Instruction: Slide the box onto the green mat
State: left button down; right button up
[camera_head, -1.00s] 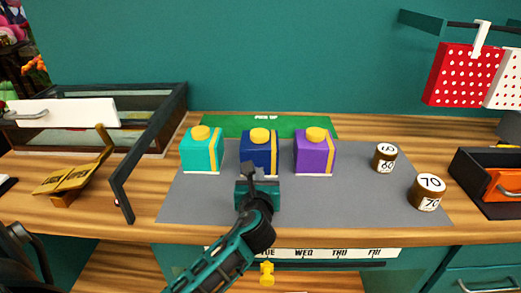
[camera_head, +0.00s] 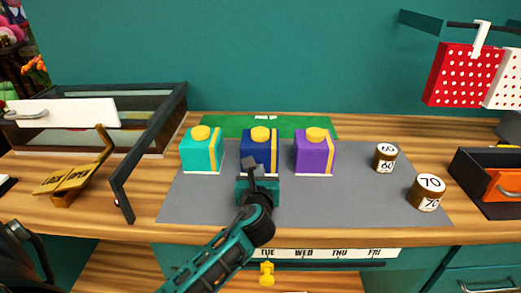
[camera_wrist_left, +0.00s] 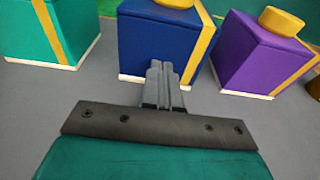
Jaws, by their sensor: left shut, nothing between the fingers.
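Three boxes with yellow knobs and yellow stripes stand in a row on the grey mat: a teal box (camera_head: 197,155), a blue box (camera_head: 257,153) and a purple box (camera_head: 311,156). The green mat (camera_head: 220,122) lies behind them against the wall. My left gripper (camera_head: 248,164) is shut and empty, low in front of the blue box. In the left wrist view the closed fingertips (camera_wrist_left: 167,68) are at the blue box's (camera_wrist_left: 150,42) near face; I cannot tell whether they touch it. My right gripper is out of view.
Brown cylinders marked 60 (camera_head: 385,157) and 70 (camera_head: 428,191) stand right of the boxes. A glass-sided case (camera_head: 172,110) and a LOCK/OPEN sign (camera_head: 75,178) are at left. An open dark drawer box (camera_head: 478,175) is at right.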

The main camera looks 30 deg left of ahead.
pick_arm(q)
jog(key=shift+r+x, duration=0.2)
jog(key=shift+x, duration=1.1)
jog(key=shift+r+x, duration=0.15)
jog(key=shift+x, duration=0.85)
jog(key=shift+r+x, duration=0.2)
jog(key=shift+x, duration=0.8)
jog(key=shift+a, duration=0.1)
jog(key=shift+x, duration=1.05)
jog(key=shift+w+a+r, duration=0.2)
jog(key=shift+w+a, duration=0.35)
jog(key=shift+w, duration=0.25)
jog(key=shift+x, duration=1.05)
jog(key=shift+w+a+r+b, duration=0.15)
jog(key=shift+w+a+b, duration=0.25)
jog(key=shift+w+a, duration=0.25)
